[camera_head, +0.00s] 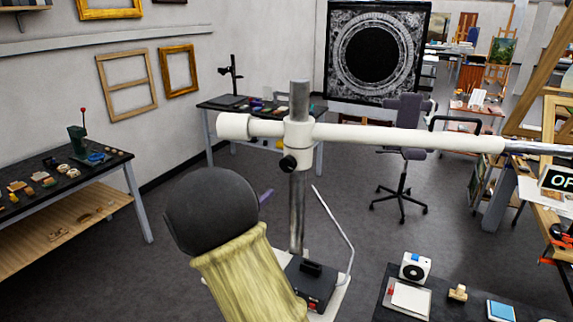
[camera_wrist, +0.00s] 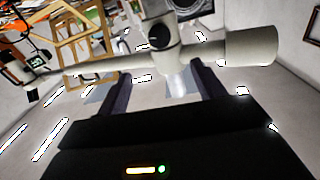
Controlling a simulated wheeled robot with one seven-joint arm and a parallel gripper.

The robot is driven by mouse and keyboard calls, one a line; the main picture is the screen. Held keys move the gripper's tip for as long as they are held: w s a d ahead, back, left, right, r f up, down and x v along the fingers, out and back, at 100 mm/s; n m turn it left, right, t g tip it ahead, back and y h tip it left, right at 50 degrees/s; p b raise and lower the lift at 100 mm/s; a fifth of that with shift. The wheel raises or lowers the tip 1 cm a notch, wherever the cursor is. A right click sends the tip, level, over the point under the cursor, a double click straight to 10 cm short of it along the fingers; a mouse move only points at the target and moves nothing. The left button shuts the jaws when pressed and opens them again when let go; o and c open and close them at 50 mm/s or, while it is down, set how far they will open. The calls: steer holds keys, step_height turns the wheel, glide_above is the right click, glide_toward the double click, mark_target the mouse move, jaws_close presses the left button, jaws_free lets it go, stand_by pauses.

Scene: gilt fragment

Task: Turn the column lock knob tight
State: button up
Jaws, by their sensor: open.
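The black column lock knob (camera_head: 288,163) sits on the front of the white clamp collar (camera_head: 298,135) around an upright metal column (camera_head: 299,95). A white horizontal boom (camera_head: 410,137) runs through the same clamp. In the wrist view, the knob (camera_wrist: 160,37) shows beyond the fingertips, roughly in line with the gap between them. My gripper (camera_wrist: 162,68) is open, with nothing between its fingers, and looks apart from the knob. In the head view, my dark rounded wrist and yellow sleeve hide most of the gripper, below and left of the knob.
The column stands on a base with a black box (camera_head: 311,283) and a thin bent rod (camera_head: 338,225). A dark table (camera_head: 385,312) with small items is at lower right. Workbenches stand at left (camera_head: 105,175) and behind (camera_head: 207,105). An office chair (camera_head: 402,155) stands behind the boom.

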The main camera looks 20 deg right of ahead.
mark_target(286, 165)
steer(key=shift+w+d, duration=0.1)
steer(key=p+x, duration=0.8)
steer(key=x, duration=0.9)
steer(key=shift+d+f, duration=0.1)
steer(key=shift+d, duration=0.05)
steer(key=c, duration=1)
